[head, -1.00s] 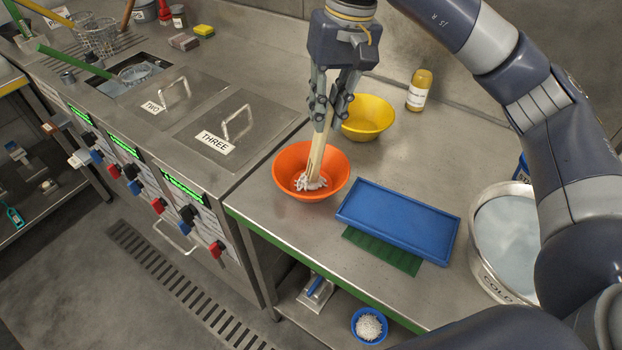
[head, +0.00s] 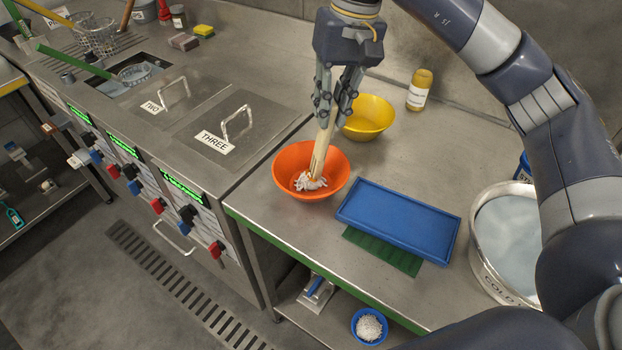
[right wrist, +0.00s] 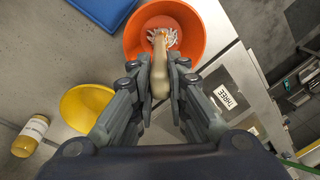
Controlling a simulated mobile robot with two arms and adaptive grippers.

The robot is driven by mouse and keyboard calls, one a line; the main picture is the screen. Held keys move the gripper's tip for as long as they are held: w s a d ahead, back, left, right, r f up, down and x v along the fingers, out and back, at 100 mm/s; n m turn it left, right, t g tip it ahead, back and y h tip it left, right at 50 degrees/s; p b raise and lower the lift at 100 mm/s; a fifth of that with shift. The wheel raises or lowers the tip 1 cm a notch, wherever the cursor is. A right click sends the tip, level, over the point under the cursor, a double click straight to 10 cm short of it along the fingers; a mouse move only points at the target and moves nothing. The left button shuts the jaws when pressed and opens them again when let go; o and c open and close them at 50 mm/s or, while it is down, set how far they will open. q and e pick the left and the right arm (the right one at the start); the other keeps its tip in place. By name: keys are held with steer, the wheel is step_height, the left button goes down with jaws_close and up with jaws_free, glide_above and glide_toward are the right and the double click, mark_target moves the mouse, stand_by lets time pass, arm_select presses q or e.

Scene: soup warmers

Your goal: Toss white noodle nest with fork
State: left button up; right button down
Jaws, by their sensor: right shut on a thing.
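The white noodle nest (head: 309,183) lies in the orange bowl (head: 335,165) on the steel counter. My right gripper (head: 328,112) is above the bowl, shut on the light wooden handle of the fork (head: 320,153). The fork points steeply down into the bowl, and its lower end touches the noodles; its tines are hidden among them. In the right wrist view the fork (right wrist: 160,65) reaches from between my fingers to the noodles (right wrist: 170,37) in the orange bowl (right wrist: 192,60). My left gripper is not in view.
A yellow bowl (head: 368,115) stands just behind my right gripper. A blue tray (head: 400,220) lies right of the orange bowl, partly over a green mat (head: 370,255). A steel pot (head: 480,265) is farther right. Lidded warmers (head: 240,150) are at left.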

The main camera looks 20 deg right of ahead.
steer(key=shift+w+a, duration=0.45)
steer(key=shift+w, duration=0.15)
steer(key=shift+s+a, duration=0.5)
steer(key=shift+a, duration=0.1)
step_height(320, 180, up, 9)
steer(key=p, duration=0.6)
steer(key=shift+f, duration=0.1)
stand_by(0.6)
